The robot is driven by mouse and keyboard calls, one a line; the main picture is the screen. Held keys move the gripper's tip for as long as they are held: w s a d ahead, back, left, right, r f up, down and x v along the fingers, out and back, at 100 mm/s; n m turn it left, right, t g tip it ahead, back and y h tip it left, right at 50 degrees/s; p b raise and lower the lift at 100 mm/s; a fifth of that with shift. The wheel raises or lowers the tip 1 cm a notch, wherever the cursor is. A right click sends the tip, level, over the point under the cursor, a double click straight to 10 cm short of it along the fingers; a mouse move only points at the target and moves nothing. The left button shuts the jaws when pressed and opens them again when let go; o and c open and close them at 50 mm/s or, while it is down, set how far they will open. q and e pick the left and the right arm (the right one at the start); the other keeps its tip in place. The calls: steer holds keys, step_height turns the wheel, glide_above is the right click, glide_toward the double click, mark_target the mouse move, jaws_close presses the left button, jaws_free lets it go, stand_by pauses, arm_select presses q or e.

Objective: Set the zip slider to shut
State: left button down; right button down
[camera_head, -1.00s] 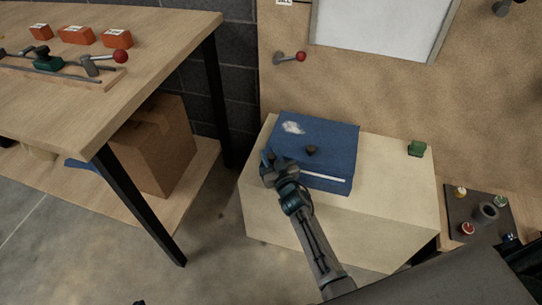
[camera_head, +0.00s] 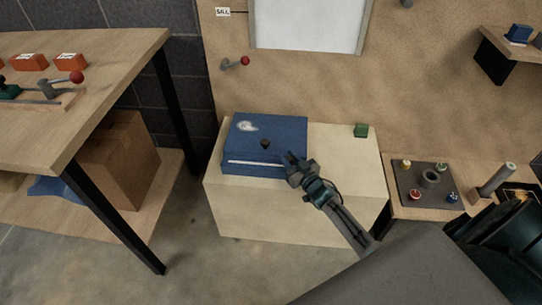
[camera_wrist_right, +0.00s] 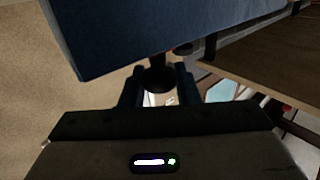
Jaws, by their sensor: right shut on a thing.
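A blue box (camera_head: 285,130) lies on a pale cabinet, with a pale patch and a small dark knob (camera_head: 265,143) on its top. A white strip (camera_head: 255,163) runs along its front side, from near the left corner toward my right gripper. My right gripper (camera_head: 291,160) is at the right end of this strip. In the right wrist view its fingers are shut on a dark knob-like piece (camera_wrist_right: 160,77), which appears to be the zip slider, close to the blue box side (camera_wrist_right: 140,30). The gripper hides the slider in the head view. My left gripper is out of view.
A wooden bench (camera_head: 110,60) stands left. A dark plate with coloured knobs (camera_head: 410,195) lies to the right.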

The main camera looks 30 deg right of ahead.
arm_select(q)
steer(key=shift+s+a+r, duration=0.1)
arm_select(e)
steer(key=shift+s+d, duration=0.7)
steer(key=shift+d, duration=0.25)
steer(key=c, duration=1.1)
jaws_free()
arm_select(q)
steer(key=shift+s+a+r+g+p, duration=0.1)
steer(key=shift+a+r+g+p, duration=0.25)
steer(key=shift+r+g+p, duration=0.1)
arm_select(e)
steer(key=s, duration=1)
steer(key=shift+s+d, duration=0.35)
steer(key=shift+d, duration=0.05)
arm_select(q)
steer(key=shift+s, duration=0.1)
